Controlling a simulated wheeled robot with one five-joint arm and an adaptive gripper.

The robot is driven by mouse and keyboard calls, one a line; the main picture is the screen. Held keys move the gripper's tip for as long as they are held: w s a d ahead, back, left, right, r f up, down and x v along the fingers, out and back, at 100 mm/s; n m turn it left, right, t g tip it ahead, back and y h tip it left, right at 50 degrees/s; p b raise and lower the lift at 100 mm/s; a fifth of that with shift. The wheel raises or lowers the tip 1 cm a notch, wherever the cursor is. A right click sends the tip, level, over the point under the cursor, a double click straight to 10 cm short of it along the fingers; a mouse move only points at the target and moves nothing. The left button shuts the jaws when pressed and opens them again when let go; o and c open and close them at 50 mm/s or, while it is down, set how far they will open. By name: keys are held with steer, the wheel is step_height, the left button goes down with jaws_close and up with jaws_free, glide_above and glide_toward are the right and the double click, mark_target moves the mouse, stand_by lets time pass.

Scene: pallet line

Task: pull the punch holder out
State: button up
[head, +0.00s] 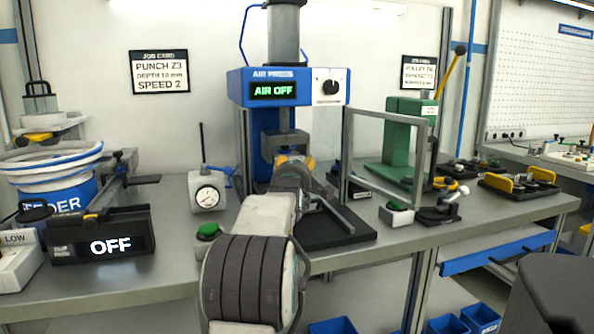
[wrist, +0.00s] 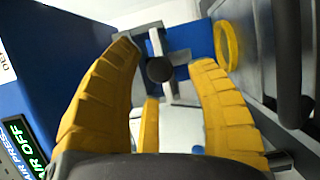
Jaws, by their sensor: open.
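The air press (head: 289,88) stands at the back of the bench; its display reads AIR OFF. Below its ram is a grey block (head: 284,142), which seems to be the punch holder. My gripper (head: 295,161) is in front of the press, just below this block. In the wrist view, its yellow fingers (wrist: 165,60) are spread apart. A dark round knob (wrist: 159,69) on a pale grey part shows between them, with no clear contact; I cannot tell whether it belongs to the holder. My arm hides part of the press's lower area in the head view.
An open framed guard (head: 423,150) stands right of the press. A dial gauge (head: 207,195) and a green button (head: 208,232) are to the left. A green hand press (head: 408,130) stands behind the guard. A yellow ring (wrist: 227,45) is beside the right finger.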

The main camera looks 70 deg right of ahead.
steer(key=shift+x, duration=1.2)
steer(key=shift+o, duration=0.2)
jaws_close()
